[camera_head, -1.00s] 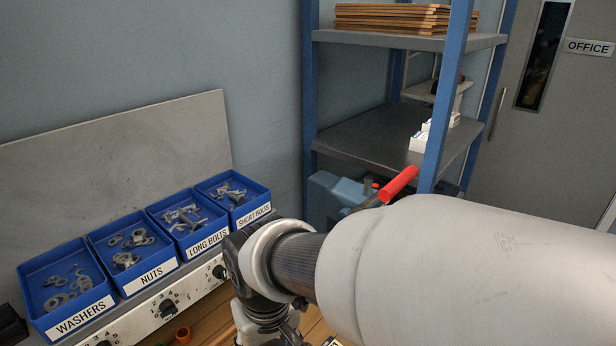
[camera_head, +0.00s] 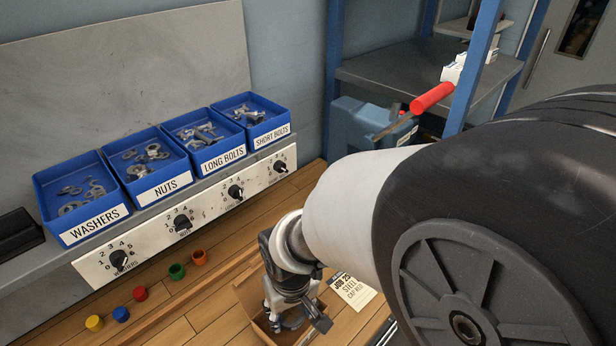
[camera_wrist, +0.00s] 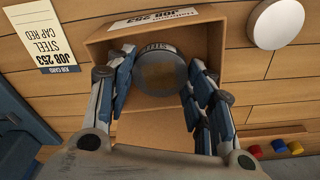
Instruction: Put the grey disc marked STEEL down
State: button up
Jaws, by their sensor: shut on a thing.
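The grey disc marked STEEL (camera_wrist: 160,74) shows in the wrist view between the fingers of my gripper (camera_wrist: 160,88), which is shut on it. My gripper holds the disc over the open cardboard box (camera_wrist: 217,36). I cannot tell whether the disc touches the box floor. In the head view my gripper (camera_head: 292,318) is pointing down at the cardboard box (camera_head: 240,312) on the wooden bench, and the disc cannot be made out there. The job card (camera_wrist: 40,35), reading JOB 253, STEEL, CAP RED, lies beside the box; it also shows in the head view (camera_head: 352,291).
A pale round disc (camera_wrist: 275,24) lies on the bench beside the box. Several coloured caps, including a red one (camera_head: 140,293), stand in front of the dial panel (camera_head: 182,222). Blue bins (camera_head: 85,199) of hardware sit behind. A red-handled tool (camera_head: 432,97) is near the shelf.

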aim_at(291, 315)
jog(key=shift+f+b, duration=0.55)
jog(key=shift+f, duration=1.15)
jog(key=shift+f, duration=0.2)
jog(key=o, duration=1.1)
jog(key=shift+o, duration=0.2)
jog(key=shift+r, duration=0.1)
